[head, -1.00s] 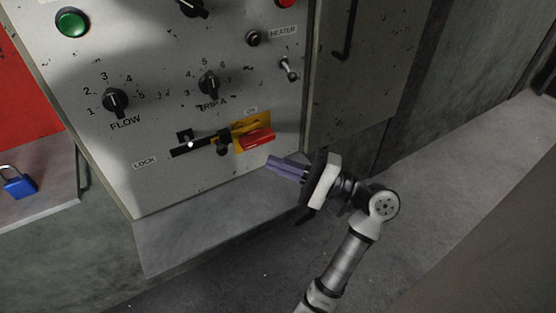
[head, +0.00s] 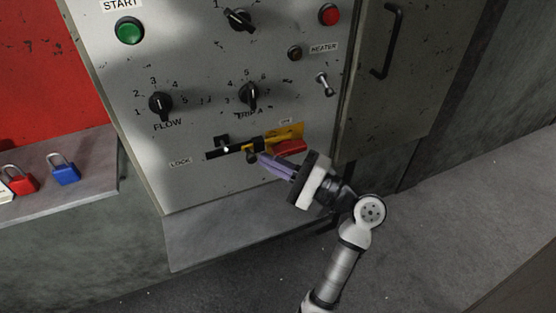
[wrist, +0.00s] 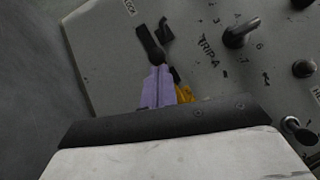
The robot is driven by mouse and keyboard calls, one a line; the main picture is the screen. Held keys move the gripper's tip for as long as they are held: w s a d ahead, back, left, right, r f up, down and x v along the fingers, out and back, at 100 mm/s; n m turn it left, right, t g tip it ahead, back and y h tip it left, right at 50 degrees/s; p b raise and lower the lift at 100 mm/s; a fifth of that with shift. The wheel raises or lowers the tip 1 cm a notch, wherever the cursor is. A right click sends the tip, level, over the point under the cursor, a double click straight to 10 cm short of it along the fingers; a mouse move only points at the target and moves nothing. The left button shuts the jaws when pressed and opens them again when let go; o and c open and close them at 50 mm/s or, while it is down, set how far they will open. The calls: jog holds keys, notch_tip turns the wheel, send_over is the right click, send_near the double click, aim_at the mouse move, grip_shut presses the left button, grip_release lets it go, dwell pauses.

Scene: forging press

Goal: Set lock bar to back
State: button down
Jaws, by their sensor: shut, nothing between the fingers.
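The lock bar (head: 228,149) is a black bar lying in a slot beside the LOCK label (head: 180,161), low on the grey control panel. A dark knob hangs under its right part, close to my fingertips. My gripper (head: 263,158) has purple fingers, shut together and empty, pointing left at the bar's knob; I cannot tell whether they touch it. In the wrist view the shut fingers (wrist: 158,80) cover the right part of the bar (wrist: 149,42). A yellow plate (head: 292,131) with a red handle (head: 290,147) sits right of the bar, partly behind my gripper.
The FLOW knob (head: 161,104) and TRIP A knob (head: 249,95) sit above the bar. A toggle (head: 324,84) and a cabinet door handle (head: 387,40) are to the right. Red (head: 22,181) and blue (head: 64,170) padlocks lie on the left ledge. Floor at right is clear.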

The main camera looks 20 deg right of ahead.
jog(key=a, duration=0.7)
jog(key=shift+p, duration=0.35)
jog(key=shift+w+a, duration=0.1)
jog(key=shift+a, duration=0.05)
jog(key=b+v, duration=0.3)
jog(key=v, duration=1.1)
jog(key=shift+d, duration=0.25)
jog(key=shift+w+r, duration=0.1)
jog(key=shift+r, duration=0.05)
